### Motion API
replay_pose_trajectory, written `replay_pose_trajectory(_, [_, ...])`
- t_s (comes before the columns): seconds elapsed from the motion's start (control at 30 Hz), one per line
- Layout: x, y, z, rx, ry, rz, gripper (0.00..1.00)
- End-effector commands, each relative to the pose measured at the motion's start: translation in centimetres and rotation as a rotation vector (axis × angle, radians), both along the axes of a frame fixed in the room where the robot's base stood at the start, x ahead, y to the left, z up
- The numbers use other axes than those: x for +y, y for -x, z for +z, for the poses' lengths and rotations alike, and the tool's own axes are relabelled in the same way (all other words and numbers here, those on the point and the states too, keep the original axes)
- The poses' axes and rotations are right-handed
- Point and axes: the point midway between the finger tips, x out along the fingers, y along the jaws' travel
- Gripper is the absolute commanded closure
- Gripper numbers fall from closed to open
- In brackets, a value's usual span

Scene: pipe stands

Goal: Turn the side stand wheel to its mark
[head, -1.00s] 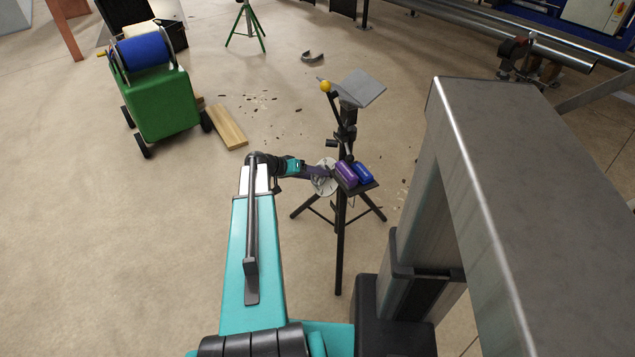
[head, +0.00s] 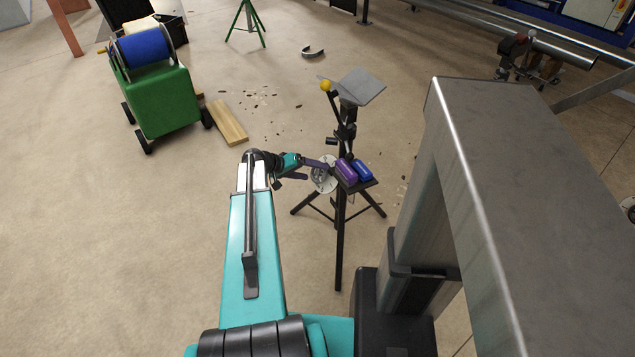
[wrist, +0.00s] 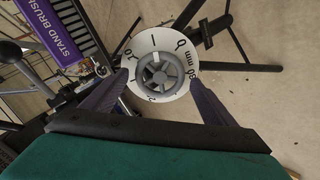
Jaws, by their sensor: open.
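The side stand wheel is a grey spoked hub on a white dial (wrist: 161,70) with black marks and numbers, in the middle of the wrist view. In the head view the dial (head: 322,176) shows at the left side of the black tripod stand (head: 340,230). My gripper (wrist: 163,88) is open, with one purple finger on each side of the dial in the wrist view. I cannot tell whether the fingers touch it. In the head view my gripper (head: 318,168) reaches the dial from the left. Which number is at the mark is too small to tell.
A purple canister (head: 346,169) and a blue one (head: 363,171) lie on the stand's small shelf. A purple box labelled "STAND BRUSH" (wrist: 62,30) is close by in the wrist view. A green cart (head: 160,100) and a wooden plank (head: 228,124) are at the left.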

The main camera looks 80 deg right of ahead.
Motion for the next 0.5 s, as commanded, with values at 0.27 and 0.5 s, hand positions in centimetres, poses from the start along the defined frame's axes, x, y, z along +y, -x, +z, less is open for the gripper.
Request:
replay_pose_trajectory(0.27, [1.1, -1.5, 1.3, -0.001, 0.0, 0.0, 0.2])
replay_pose_trajectory(0.5, [1.8, -2.8, 2.4, 0.0, 0.001, 0.0, 0.2])
